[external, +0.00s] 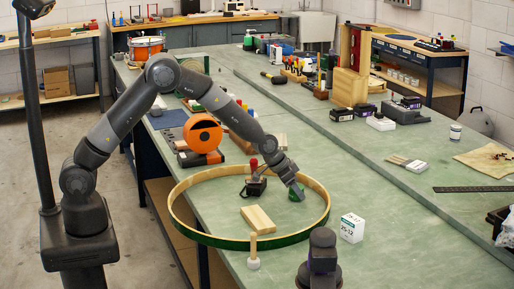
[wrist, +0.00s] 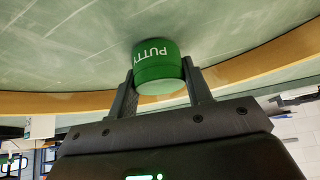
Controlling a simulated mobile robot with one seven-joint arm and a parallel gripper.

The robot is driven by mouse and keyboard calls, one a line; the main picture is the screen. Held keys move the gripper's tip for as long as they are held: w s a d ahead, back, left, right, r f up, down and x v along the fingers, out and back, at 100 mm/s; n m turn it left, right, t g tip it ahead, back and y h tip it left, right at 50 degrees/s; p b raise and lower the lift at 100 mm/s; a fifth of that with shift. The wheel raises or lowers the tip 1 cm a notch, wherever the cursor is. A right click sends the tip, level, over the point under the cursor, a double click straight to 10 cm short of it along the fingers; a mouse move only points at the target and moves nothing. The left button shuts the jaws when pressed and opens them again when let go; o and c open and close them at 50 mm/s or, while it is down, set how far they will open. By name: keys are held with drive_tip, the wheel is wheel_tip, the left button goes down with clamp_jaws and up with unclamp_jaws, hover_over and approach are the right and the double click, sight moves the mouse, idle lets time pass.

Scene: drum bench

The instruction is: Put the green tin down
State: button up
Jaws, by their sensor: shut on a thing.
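The green tin (wrist: 157,62), lettered "PUTTY", is between the two fingers of my gripper (wrist: 163,95) in the wrist view. My gripper is shut on it. In the external view the tin (external: 296,194) shows as a small green patch below my gripper (external: 295,187), inside the large wooden hoop with a green outer side (external: 248,243). The tin is low over the green bench top (external: 370,235). I cannot tell whether its base touches the bench.
Inside the hoop are a dark tool with a red knob (external: 255,182) and a wooden block (external: 257,219). A white box (external: 352,228) is to the right.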

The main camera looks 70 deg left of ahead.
drive_tip(key=o, duration=1)
drive_tip(key=shift+f, duration=0.1)
drive_tip(key=shift+r, duration=0.2)
drive_tip(key=s+a+f+v, duration=0.1)
drive_tip(key=s+f+v, duration=0.15)
drive_tip(key=v, duration=1.35)
drive_tip(key=s+a+f+v, duration=0.2)
drive_tip(key=s+v, duration=0.2)
drive_tip(key=v, duration=1.3)
drive_tip(key=s+a+r+n+g+y, duration=0.1)
drive_tip(key=s+a, duration=0.2)
drive_tip(key=s, duration=1.9)
drive_tip(key=shift+n, duration=0.4)
